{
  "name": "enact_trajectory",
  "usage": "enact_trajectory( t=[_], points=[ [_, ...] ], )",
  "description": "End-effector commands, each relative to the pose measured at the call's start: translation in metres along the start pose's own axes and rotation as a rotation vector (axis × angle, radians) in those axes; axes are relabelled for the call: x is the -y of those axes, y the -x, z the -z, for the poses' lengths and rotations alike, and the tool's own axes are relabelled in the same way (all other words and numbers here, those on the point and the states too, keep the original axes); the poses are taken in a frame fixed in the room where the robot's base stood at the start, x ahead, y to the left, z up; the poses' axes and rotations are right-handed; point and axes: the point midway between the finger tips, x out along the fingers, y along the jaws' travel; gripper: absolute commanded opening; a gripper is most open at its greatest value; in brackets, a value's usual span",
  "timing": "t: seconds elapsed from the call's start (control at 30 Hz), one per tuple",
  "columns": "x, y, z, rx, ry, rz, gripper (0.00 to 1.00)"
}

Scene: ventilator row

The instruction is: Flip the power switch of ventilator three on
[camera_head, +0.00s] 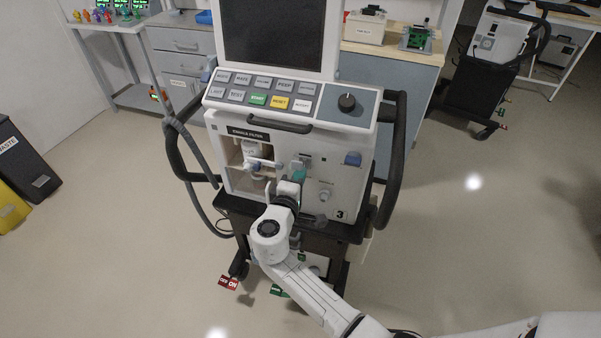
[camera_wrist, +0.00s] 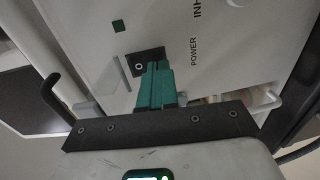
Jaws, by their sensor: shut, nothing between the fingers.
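Ventilator three (camera_head: 357,190), a white machine with a "3" at its lower right, stands in the middle of the head view. In the wrist view its front panel (camera_wrist: 225,60) looks rotated, with the word POWER beside a small dark switch plate (camera_wrist: 139,57). A round light mark shows on this power switch; the rest is hidden behind my fingers, so I cannot tell its position. My gripper (camera_wrist: 155,72) has its green fingers shut and empty, with tips at or very close to the switch. In the head view my gripper (camera_head: 299,175) is in front of the lower panel.
An open filter compartment (camera_head: 235,168) lies left of my gripper, and a blue knob (camera_head: 352,159) to its right. Black side handles (camera_head: 398,160) flank the machine. Another ventilator (camera_head: 497,42) stands at the back right. The floor at right is clear.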

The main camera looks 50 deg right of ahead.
Motion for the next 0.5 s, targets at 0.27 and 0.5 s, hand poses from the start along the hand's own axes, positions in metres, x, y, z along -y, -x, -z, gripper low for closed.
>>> enact_trajectory(
  t=[0.27, 0.5],
  points=[
    [0.0, -0.0099, 0.0001, 0.0, 0.0, 0.0, 0.0],
    [0.0003, -0.0097, 0.0001, 0.0, 0.0, 0.0, 0.0]
  ],
)
